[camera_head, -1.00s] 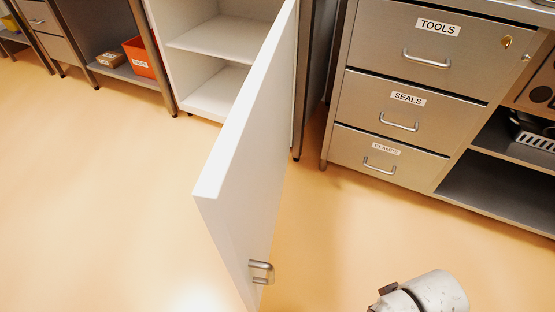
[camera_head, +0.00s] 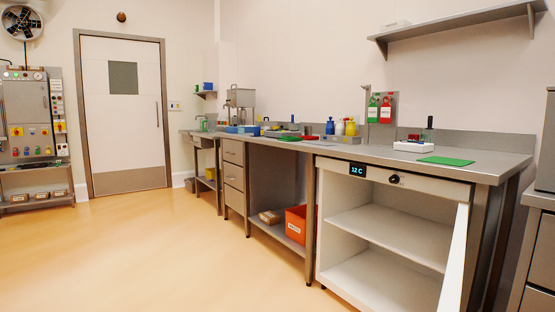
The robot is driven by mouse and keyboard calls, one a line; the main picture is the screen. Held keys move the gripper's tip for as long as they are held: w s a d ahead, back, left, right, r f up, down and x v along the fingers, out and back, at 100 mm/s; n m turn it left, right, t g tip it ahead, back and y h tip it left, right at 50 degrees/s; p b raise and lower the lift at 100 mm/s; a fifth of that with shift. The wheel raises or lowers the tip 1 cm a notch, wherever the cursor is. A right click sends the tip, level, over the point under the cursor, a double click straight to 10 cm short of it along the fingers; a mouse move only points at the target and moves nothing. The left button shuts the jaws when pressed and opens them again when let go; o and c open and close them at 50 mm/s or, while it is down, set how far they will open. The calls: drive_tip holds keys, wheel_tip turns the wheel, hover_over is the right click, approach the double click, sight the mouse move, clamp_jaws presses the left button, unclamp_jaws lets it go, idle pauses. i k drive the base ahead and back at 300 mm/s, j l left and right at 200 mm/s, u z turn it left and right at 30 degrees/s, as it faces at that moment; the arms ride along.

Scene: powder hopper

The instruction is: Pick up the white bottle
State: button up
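A small whitish bottle (camera_head: 340,128) seems to stand on the steel counter (camera_head: 400,158), between a blue bottle (camera_head: 329,126) and a yellow bottle (camera_head: 351,127). It is small and partly crowded by its neighbours, so its exact shape is hard to tell. My gripper is not in view.
Below the counter, a white cabinet (camera_head: 390,220) with a 12 C display stands open, its visible shelves empty. Its door (camera_head: 455,262) sticks out at right. An orange bin (camera_head: 296,222) sits on a low shelf. A green mat (camera_head: 445,161) lies on the counter. The left floor is clear.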

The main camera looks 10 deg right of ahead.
sight(340, 126)
drive_tip(key=i+j+u, duration=0.1)
drive_tip(key=i+u, duration=1)
drive_tip(key=i+j, duration=0.1)
drive_tip(key=i, duration=0.4)
drive_tip(key=i+z, duration=0.1)
drive_tip(key=i, duration=0.4)
drive_tip(key=i+l+z, duration=0.15)
drive_tip(key=i+z, duration=0.3)
drive_tip(key=i+l+z, duration=0.1)
drive_tip(key=i+z, duration=0.2)
drive_tip(key=z, duration=0.15)
drive_tip(key=i+j+z, duration=0.1)
drive_tip(key=i+z, duration=0.35)
drive_tip(key=i+j+z, duration=0.25)
drive_tip(key=z, duration=0.2)
drive_tip(key=i+l+z, duration=0.2)
drive_tip(key=i+z, duration=0.55)
drive_tip(key=i, duration=0.15)
drive_tip(key=u, duration=0.5)
